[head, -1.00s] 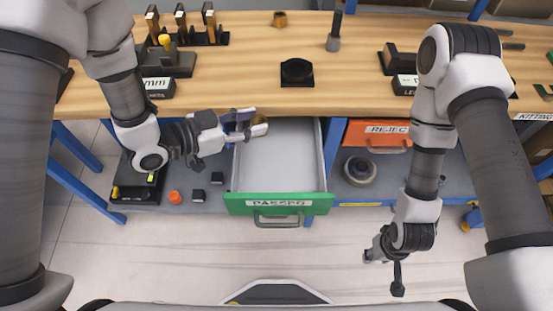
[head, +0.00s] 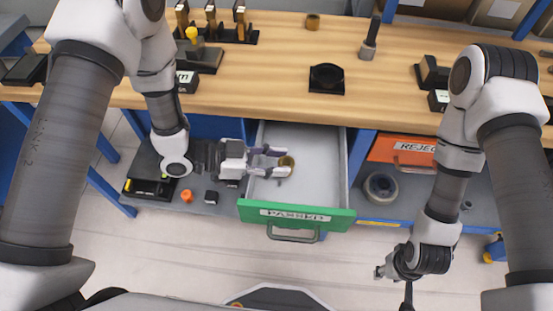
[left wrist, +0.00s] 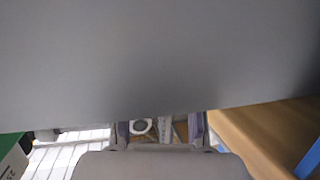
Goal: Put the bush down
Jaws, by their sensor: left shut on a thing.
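The bush (head: 287,161) is a small brass-coloured ring in the head view, over the left half of the open drawer. My left gripper (head: 273,161) reaches in from the left, its two fingers shut on the bush. I cannot tell whether the bush touches the drawer floor. The drawer (head: 325,165) has a grey floor and a green front labelled PASSED. In the left wrist view the fingers of my left gripper (left wrist: 160,130) show at the lower middle, and the bush is not clearly visible. My right gripper (head: 393,283) hangs empty and open at the lower right, apart from everything.
A red REJECT drawer (head: 405,150) is right of the green one, shut. The wooden bench (head: 250,85) above carries a black stand (head: 327,79) and another brass ring (head: 312,21). A grey reel (head: 380,187) lies on the lower shelf. The drawer's right half is empty.

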